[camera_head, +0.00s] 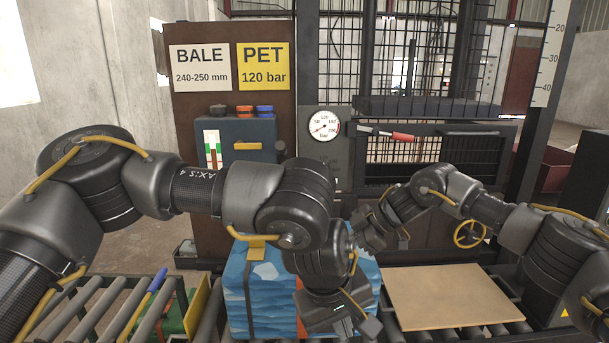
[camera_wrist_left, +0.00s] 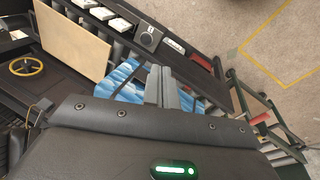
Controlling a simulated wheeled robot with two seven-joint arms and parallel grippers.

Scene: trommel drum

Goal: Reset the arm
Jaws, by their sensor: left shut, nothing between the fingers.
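My left arm comes in from the left and bends down in front of the blue wrapped bale (camera_head: 262,290). My left gripper (camera_head: 368,326) is low at the bale's front right. In the left wrist view its fingers (camera_wrist_left: 161,88) are together and empty, with the blue bale (camera_wrist_left: 118,78) behind them. My right arm comes in from the right. My right gripper (camera_head: 372,232) is above the bale's back right corner, partly hidden behind my left arm, so its fingers cannot be made out.
A tan board (camera_head: 447,297) lies on rollers to the right of the bale. A roller conveyor (camera_head: 90,305) runs at the left. Behind stand a press with a pressure gauge (camera_head: 323,125), a red-handled lever (camera_head: 403,137), a blue control box (camera_head: 240,145) and a yellow handwheel (camera_head: 469,234).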

